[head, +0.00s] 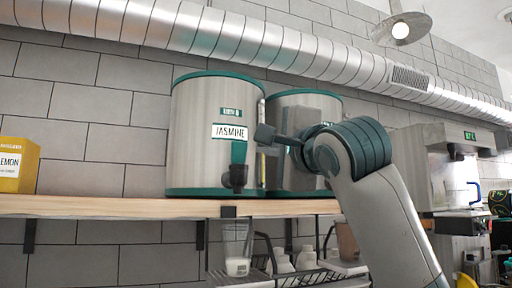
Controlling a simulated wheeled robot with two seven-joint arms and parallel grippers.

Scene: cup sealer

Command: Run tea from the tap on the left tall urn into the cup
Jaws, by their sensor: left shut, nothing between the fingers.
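The left tall urn (205,135) is a steel cylinder with teal rims and a JASMINE label, standing on a wooden shelf. Its dark tap (236,178) is low on the front, with a teal strip above it. A clear cup (237,240) with something white near its bottom stands upright below the tap, under the shelf edge. No stream shows between tap and cup. My left gripper (264,134) is shut and empty, its tip at the right of the JASMINE label, above and right of the tap. I cannot tell whether it touches the urn. My right gripper is out of view.
A second urn (290,105) stands behind my left gripper, partly hidden. Below the shelf (100,206) are a wire rack with white bottles (283,262) and a brown cup (347,241). A yellow box (18,165) is at left, a steel machine (415,165) at right.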

